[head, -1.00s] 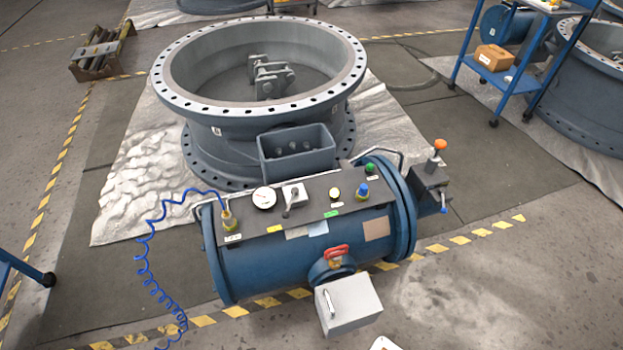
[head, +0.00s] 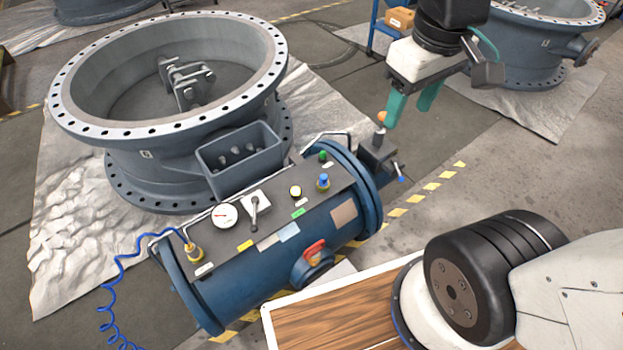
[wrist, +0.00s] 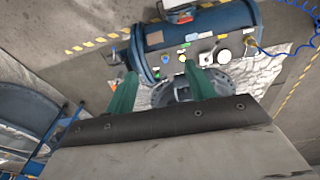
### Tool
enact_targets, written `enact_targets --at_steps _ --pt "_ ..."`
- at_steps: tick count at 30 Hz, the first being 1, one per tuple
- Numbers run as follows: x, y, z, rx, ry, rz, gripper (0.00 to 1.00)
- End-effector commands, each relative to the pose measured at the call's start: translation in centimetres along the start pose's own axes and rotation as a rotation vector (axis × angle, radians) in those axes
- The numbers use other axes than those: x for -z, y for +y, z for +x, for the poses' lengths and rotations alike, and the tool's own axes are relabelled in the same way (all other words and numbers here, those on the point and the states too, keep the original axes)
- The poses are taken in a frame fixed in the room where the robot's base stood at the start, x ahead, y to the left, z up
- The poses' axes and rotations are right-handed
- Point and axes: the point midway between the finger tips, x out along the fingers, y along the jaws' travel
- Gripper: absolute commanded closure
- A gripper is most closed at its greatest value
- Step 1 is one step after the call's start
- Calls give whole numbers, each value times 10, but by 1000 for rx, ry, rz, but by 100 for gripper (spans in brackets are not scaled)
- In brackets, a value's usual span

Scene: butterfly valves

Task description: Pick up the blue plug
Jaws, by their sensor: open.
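The blue plug (head: 323,182) stands upright on the dark top panel of the blue tank (head: 262,262), near its right end, in the head view. A green plug or knob (head: 323,156) is just behind it. My gripper (head: 412,104) hangs above and to the right of the blue plug, apart from it. Its two green fingers are spread with nothing between them. In the wrist view my open gripper (wrist: 160,75) points toward the tank (wrist: 205,22) and its panel.
A box with an orange knob (head: 382,118) stands at the tank's right end, just below my fingers. A handle rail (head: 325,136), a gauge (head: 224,215) and a lever (head: 254,212) are on or near the panel. A large flanged valve (head: 165,100) stands behind.

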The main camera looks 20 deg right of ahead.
Motion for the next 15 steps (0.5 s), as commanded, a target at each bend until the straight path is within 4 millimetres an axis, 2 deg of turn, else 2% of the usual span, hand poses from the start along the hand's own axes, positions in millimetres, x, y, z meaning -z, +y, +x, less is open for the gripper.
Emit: enact_targets --at_steps 3,8,11,15 --pt "44 4 26 11 -23 -223 46" --pt "98 11 69 23 -33 -529 46" --pt "128 16 104 33 -39 -716 46" --pt "164 21 160 47 -45 -976 46"
